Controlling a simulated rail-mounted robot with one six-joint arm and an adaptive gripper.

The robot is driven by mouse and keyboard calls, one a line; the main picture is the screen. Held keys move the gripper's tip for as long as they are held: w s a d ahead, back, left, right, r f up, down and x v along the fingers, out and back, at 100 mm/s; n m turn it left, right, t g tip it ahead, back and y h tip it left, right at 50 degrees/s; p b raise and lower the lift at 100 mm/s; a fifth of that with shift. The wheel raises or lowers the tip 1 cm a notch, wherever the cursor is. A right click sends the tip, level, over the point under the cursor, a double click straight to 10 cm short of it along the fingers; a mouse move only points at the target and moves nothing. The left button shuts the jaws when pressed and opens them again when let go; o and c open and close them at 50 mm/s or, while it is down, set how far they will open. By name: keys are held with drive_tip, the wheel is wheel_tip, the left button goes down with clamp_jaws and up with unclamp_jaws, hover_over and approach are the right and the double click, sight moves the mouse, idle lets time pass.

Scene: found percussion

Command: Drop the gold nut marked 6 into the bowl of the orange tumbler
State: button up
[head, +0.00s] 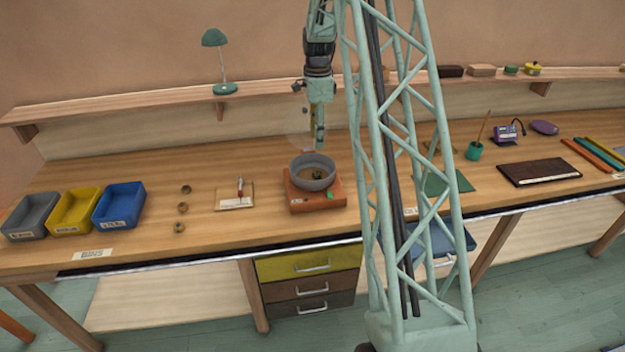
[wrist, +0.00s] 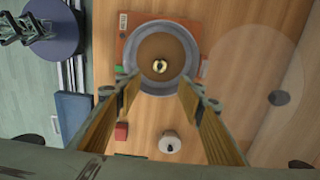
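The orange tumbler (head: 318,199) stands mid-bench with a grey bowl (head: 300,172) on top; in the wrist view its orange base (wrist: 133,50) and grey bowl (wrist: 152,90) lie below my gripper. A gold nut (wrist: 159,66) with a dark centre lies inside the bowl, near its middle; any mark on it is too small to read. It shows as a small dark shape in the bowl in the head view (head: 317,177). My gripper (head: 319,143) hangs just above the bowl. Its fingers (wrist: 160,93) are apart with nothing between them.
Grey, yellow and blue bins (head: 119,205) stand at the far left. My lattice column blocks part of the bench to the right.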

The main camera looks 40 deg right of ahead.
drive_tip(key=shift+r, duration=1.45)
drive_tip(key=s+a+r+n+t+b, duration=0.1)
drive_tip(key=s+a+r+n+b, duration=0.1)
drive_tip(key=s+a+r+n, duration=0.5)
drive_tip(key=s+a+r+b, duration=0.25)
drive_tip(key=a+r, duration=0.25)
drive_tip(key=a, duration=0.6)
drive_tip(key=s+a+r+n+t+b, duration=0.1)
drive_tip(key=s+a+r+n+b, duration=0.1)
drive_tip(key=s+a+r+n, duration=0.45)
drive_tip(key=s+a+f+n+b, duration=0.1)
drive_tip(key=s+a+n+b, duration=0.1)
drive_tip(key=s+a, duration=0.5)
drive_tip(key=s+a+f+n+t+b, duration=0.1)
drive_tip(key=s+a+n, duration=0.4)
drive_tip(key=s, duration=0.8)
drive_tip(key=s+a+f+n+t+b, duration=0.1)
drive_tip(key=s+a+f+n+b, duration=0.1)
drive_tip(key=s+a, duration=0.6)
drive_tip(key=s+n+b, duration=0.1)
drive_tip(key=s, duration=0.2)
drive_tip(key=shift+a+f, duration=0.35)
drive_tip(key=shift+a, duration=0.05)
